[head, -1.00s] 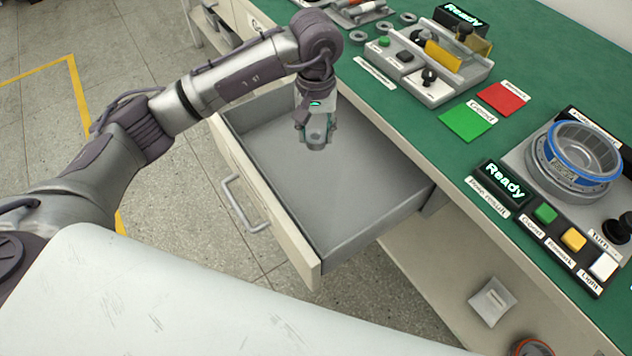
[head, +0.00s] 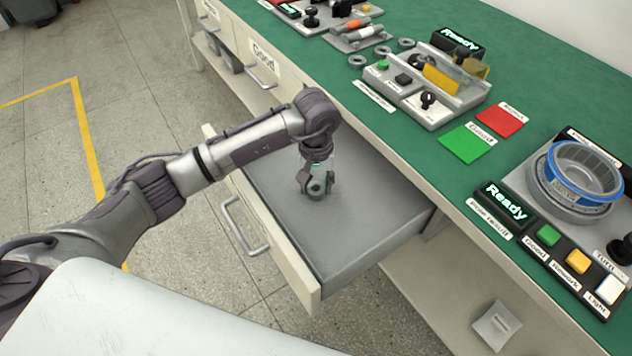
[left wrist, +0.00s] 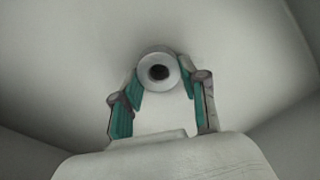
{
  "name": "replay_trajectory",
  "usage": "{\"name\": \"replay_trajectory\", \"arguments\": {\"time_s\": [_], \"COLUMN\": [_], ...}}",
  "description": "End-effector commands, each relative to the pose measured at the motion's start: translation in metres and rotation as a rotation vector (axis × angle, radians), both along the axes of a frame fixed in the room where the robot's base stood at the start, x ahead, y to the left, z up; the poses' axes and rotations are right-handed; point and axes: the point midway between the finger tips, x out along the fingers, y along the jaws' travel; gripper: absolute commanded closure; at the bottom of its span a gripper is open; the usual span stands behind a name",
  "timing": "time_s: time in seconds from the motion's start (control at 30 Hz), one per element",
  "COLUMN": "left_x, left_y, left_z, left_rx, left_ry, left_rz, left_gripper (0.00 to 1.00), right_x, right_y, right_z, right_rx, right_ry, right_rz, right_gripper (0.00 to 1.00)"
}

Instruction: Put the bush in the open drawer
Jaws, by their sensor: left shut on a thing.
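The bush (left wrist: 150,82), a small grey ring with a dark hole, is between my left gripper's fingertips in the left wrist view. My left gripper (head: 317,192) is shut on it and points down inside the open drawer (head: 375,225). In the head view the gripper hides the bush. The drawer is grey inside with a cream front and a metal handle; the rest of its floor looks bare. I cannot tell how far the bush is above the drawer floor. My right gripper is not in view.
The green workbench (head: 400,135) runs along the right, above the drawer. On it are several grey rings (head: 357,61), a fixture with a yellow part (head: 442,77), green and red pads (head: 466,142), and a blue-rimmed hub (head: 585,172). A closed drawer marked Good (head: 262,62) is farther back.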

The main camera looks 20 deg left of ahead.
Motion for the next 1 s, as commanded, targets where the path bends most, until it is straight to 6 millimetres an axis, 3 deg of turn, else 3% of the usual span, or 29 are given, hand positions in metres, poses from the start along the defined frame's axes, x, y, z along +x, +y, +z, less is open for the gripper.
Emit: {"name": "replay_trajectory", "arguments": {"time_s": [0.27,0.3,0.43,0.87,1.0], "left_x": [0.000,0.000,0.000,0.000,0.002], "left_y": [0.000,0.000,0.000,0.000,0.000], "left_z": [-0.002,-0.003,-0.002,0.001,0.023], "left_rx": [0.000,0.000,0.000,0.000,0.001], "left_ry": [0.000,0.000,0.001,0.001,-0.006], "left_rz": [0.000,0.000,0.000,0.000,0.000], "left_gripper": [1.00,0.55,0.34,0.32,0.32], "right_x": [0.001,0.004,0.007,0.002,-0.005], "right_y": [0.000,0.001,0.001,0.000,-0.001], "right_z": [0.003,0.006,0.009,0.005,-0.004], "right_rx": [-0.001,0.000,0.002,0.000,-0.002], "right_ry": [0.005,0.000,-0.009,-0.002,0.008], "right_rz": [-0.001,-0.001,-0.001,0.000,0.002], "right_gripper": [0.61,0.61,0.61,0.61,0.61]}}
